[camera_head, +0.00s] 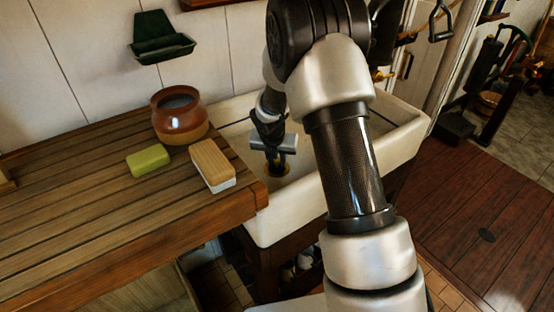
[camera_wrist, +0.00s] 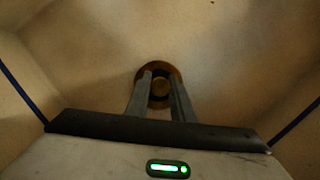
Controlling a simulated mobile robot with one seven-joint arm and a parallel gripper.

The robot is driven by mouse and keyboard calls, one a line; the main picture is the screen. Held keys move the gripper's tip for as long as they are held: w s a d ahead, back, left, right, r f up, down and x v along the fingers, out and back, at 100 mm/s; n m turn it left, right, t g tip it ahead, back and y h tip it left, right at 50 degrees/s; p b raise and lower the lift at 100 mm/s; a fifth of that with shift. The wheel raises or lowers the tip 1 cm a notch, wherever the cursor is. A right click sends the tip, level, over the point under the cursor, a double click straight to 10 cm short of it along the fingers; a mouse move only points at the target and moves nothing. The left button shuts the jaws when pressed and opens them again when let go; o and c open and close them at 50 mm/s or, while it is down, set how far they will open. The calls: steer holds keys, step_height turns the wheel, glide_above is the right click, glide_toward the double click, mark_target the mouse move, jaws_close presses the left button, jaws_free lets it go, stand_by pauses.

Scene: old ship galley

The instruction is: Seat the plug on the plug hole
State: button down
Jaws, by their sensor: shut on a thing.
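My gripper (camera_head: 276,162) points down into the white sink (camera_head: 415,128). In the wrist view my gripper (camera_wrist: 160,76) has its two fingers closed on a small round brass-and-dark thing, the plug (camera_wrist: 160,88). The brass ring of the plug hole (camera_wrist: 158,65) shows around and behind the fingertips, on the sink floor. In the head view a bit of the brass plug hole (camera_head: 278,172) shows just below the fingers. The plug looks lined up with the hole, but I cannot tell whether it rests in it or hangs above it.
A slatted wooden counter (camera_head: 90,215) stands left of the sink. On it are a brown pot (camera_head: 180,118), a green sponge (camera_head: 148,161) and a wooden-backed brush (camera_head: 212,166). A green soap dish (camera_head: 158,40) hangs on the wall. The sink floor around the hole is clear.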

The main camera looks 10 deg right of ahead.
steer(key=c, duration=1.5)
jaws_free()
steer(key=shift+o, duration=0.2)
steer(key=s+r+m+p, duration=0.25)
steer(key=s+r, duration=0.25)
steer(key=r, duration=0.7)
steer(key=s+r+m+p, duration=0.25)
steer(key=s+r, duration=0.25)
steer(key=r, duration=0.7)
steer(key=s+r+m+p, duration=0.2)
steer(key=s+r+m, duration=0.3)
steer(key=s+m, duration=0.3)
steer(key=s+r+m+t+y+p, duration=0.1)
steer(key=s+r+m+p, duration=0.1)
steer(key=s+r+m, duration=0.3)
steer(key=s+r+m+p, duration=0.2)
steer(key=s+r+m, duration=0.3)
steer(key=s+m, duration=0.6)
steer(key=shift+r+m+y, duration=0.35)
steer(key=shift+m+y, duration=0.05)
steer(key=shift+m, duration=0.8)
